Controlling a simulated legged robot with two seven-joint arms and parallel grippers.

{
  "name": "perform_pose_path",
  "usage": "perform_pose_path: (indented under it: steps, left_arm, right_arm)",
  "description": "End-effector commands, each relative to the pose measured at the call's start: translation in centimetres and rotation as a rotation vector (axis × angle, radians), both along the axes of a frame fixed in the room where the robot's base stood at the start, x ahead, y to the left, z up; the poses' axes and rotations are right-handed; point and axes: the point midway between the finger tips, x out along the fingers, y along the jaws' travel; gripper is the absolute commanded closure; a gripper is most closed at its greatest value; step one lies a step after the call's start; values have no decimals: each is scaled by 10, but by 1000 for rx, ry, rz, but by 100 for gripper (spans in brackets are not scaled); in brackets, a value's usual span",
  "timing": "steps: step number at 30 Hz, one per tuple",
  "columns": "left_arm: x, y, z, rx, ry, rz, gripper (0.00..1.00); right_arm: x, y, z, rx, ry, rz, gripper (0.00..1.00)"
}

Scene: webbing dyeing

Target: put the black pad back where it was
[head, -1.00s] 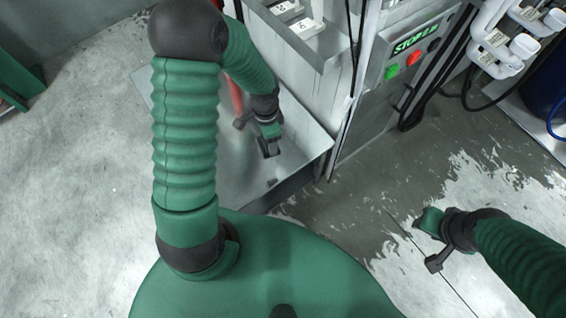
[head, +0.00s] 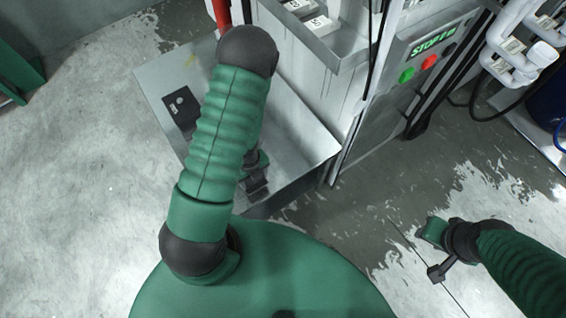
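My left gripper (head: 257,186) is low over the front part of the metal tray (head: 300,140), mostly hidden behind my own green arm. A small black block shows at its tip; I cannot tell whether this is the black pad or the gripper's own fingers, nor whether it touches the tray. A dark flat rectangular piece (head: 181,107) with a small pale mark lies on the tray's left part, partly covered by my arm. I cannot tell if it is the pad.
A red post (head: 221,12) rises at the back. White pipes (head: 515,60) and a blue drum (head: 548,95) are at right.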

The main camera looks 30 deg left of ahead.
Motion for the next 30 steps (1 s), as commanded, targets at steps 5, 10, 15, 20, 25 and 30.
perform_pose_path:
  steps: [5, 10, 15, 20, 25, 30]
  left_arm:
    - [58, -15, -1, -3, -6, 6, 75]
    - [104, -29, -9, 0, -3, 5, 75]
    - [123, -33, -11, 1, -3, 3, 75]
    - [127, -35, -38, 1, 3, 2, 75]
    - [128, -35, -47, 1, -1, 3, 81]
    - [128, -35, -48, 1, 0, 3, 81]
  right_arm:
    - [0, 0, 14, 0, 0, 0, 64]
    - [0, 0, 11, 0, 0, 0, 64]
    - [0, 0, 9, 0, 0, 0, 64]
    - [0, 0, -3, 0, 0, 0, 64]
    - [0, 0, -3, 0, 0, 0, 64]
    - [0, 0, -4, 0, 0, 0, 64]
